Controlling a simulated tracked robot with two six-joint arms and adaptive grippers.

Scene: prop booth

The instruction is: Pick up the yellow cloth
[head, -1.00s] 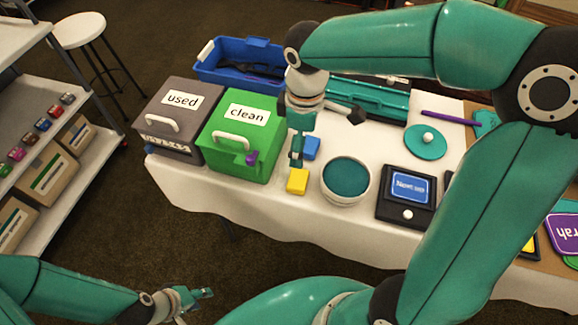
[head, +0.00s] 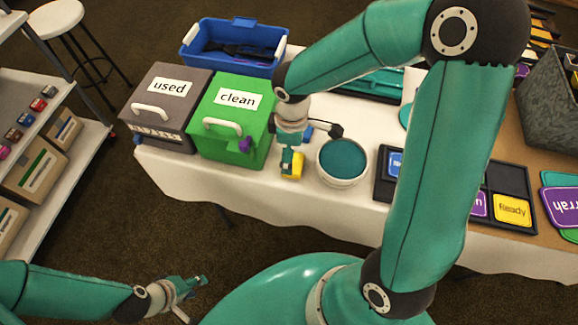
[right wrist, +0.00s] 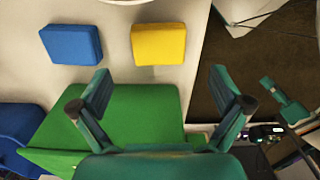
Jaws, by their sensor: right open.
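The yellow cloth (head: 298,165) is a small folded block on the white table, partly hidden behind my right gripper (head: 288,163) in the head view. In the right wrist view the yellow cloth (right wrist: 158,44) lies beyond the open fingertips of my right gripper (right wrist: 161,88), within the width between them and apart from both. The right gripper is empty. My left gripper (head: 190,285) is low at the left, away from the table; I cannot tell whether its fingers are apart.
A blue cloth (right wrist: 71,44) lies beside the yellow one. The green "clean" box (head: 228,120) and grey "used" box (head: 158,103) stand to the left. A round teal-topped tub (head: 342,162) stands close on the right. The table's front edge is near.

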